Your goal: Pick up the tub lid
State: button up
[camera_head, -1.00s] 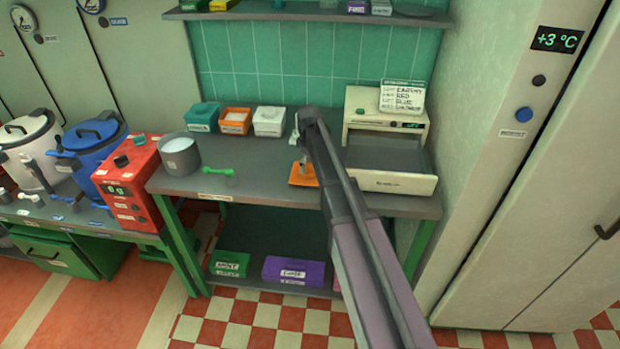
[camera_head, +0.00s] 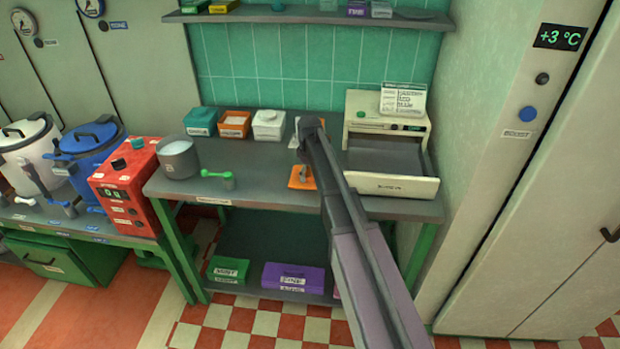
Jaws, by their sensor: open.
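My gripper (camera_head: 303,175) points down right over the lid, mostly hidden behind my dark arm. It is open; the gap between its fingertips and the lid is too small to judge. An orange tub (camera_head: 235,122) with pale contents stands at the back of the worktop, between a teal tub (camera_head: 201,122) and a white tub (camera_head: 268,125).
A cream unit with an open grey drawer (camera_head: 392,185) stands just right of the lid. A grey pot (camera_head: 178,157) and a green-handled scoop (camera_head: 228,182) stand to the left. A red device (camera_head: 125,185) is farther left. The worktop between scoop and lid is clear.

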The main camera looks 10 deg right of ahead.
aim_at(309, 173)
jog(key=c, duration=0.8)
jog(key=shift+r, duration=0.1)
jog(key=shift+c, duration=0.2)
notch_tip(309, 173, up, 3)
jog(key=p, duration=0.3)
jog(key=shift+r, duration=0.1)
jog(key=s+r+p, duration=0.1)
jog(key=s+p, duration=0.1)
jog(key=s, duration=1.4)
jog(key=shift+r, duration=0.3)
